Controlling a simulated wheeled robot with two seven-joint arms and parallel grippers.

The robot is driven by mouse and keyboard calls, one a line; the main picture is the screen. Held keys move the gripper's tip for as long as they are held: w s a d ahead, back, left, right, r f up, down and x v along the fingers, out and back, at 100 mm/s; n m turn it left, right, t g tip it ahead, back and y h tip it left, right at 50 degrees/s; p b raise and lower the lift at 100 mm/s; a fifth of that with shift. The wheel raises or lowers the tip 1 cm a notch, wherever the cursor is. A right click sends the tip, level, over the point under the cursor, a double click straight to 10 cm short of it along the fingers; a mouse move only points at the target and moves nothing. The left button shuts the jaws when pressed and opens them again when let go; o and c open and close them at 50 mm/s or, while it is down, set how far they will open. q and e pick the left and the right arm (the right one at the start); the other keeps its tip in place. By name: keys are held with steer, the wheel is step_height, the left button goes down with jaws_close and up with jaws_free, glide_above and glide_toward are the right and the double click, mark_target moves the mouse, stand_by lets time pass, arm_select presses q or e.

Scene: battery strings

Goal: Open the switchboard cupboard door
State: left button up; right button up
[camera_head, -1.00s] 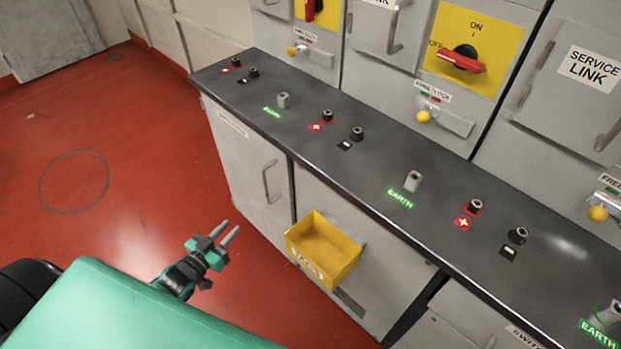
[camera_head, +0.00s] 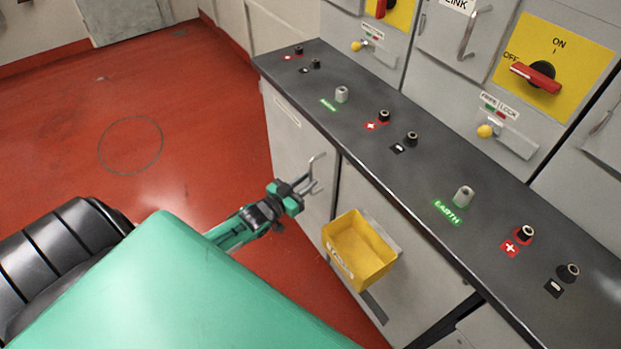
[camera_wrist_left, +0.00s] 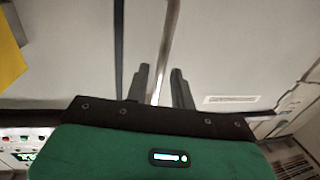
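The grey cupboard door (camera_head: 290,148) is under the left part of the black worktop and looks shut. Its small label is too blurred to read. Its metal bar handle (camera_head: 317,164) is at the door's right side. My left gripper (camera_head: 309,185) is at the handle with its fingers pointing at the door. In the left wrist view, the handle (camera_wrist_left: 168,40) runs between the two dark fingers of the gripper (camera_wrist_left: 160,84), which stand apart with gaps beside the bar. The door surface (camera_wrist_left: 235,50) fills much of that view. My right gripper is not in view.
A yellow bin (camera_head: 360,252) sticks out from the front just right of the handle. The black worktop (camera_head: 440,172) with terminals overhangs the doors. Red floor (camera_head: 190,150) lies clear on the left. Grey panels with red rotary switches (camera_head: 537,76) stand behind.

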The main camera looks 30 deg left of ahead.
arm_select(q)
steer(key=shift+w+d, duration=0.2)
steer(key=shift+w, duration=0.85)
steer(key=shift+c, duration=0.4)
jaws_close()
steer(key=shift+s, duration=0.1)
